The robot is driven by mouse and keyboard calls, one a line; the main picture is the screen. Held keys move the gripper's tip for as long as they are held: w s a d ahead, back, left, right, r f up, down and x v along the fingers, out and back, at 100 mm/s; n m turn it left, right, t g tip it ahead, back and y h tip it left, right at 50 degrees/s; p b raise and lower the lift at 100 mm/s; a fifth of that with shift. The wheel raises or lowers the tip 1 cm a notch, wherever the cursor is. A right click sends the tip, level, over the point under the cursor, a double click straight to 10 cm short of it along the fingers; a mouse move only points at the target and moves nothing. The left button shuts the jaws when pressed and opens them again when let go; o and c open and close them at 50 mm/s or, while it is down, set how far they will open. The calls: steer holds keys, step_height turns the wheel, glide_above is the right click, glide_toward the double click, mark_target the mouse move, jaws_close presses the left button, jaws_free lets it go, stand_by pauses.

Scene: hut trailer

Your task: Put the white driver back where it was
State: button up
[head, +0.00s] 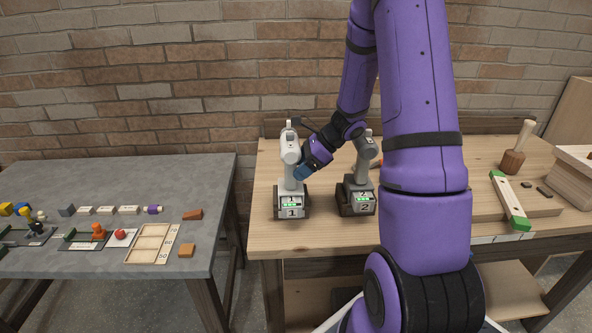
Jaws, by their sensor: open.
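The white driver (290,152) stands upright on a dark base marked 1 (291,207), at the left of the wooden bench. A grey driver (365,155) stands on a similar base marked 2 (357,202) to its right. Both bases show green lights. My gripper (300,171) is open at the right side of the white driver's handle, very close to it. Its fingertips are small here and partly merge with the handle, so I cannot tell whether they touch or straddle it.
The wooden bench (262,220) is partly hidden by my purple arm. A mallet (517,148) and a green-ended wooden bar (510,201) are at the right. The grey table (90,185) at the left holds a wooden tray (134,255) and several small items. A brick wall stands behind.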

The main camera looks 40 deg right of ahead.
steer(key=v, duration=1)
steer(key=s+a+r+n+g+h, duration=0.1)
steer(key=s+a+r+n, duration=0.3)
steer(key=a+r+n, duration=0.3)
steer(key=s+a+r+n+g+h, duration=0.2)
steer(key=s+a+r+n, duration=0.3)
steer(key=a, duration=0.3)
steer(key=s+a+r+n+t+h, duration=0.1)
steer(key=s+a+r+n+h, duration=0.1)
steer(key=s+n, duration=0.3)
steer(key=s+a+r+n+t+h, duration=0.2)
steer(key=s+a+r+n, duration=0.2)
steer(key=s+n, duration=0.2)
steer(key=shift+s+a+n, duration=0.15)
steer(key=shift+s+n, duration=0.15)
steer(key=shift+n, duration=0.7)
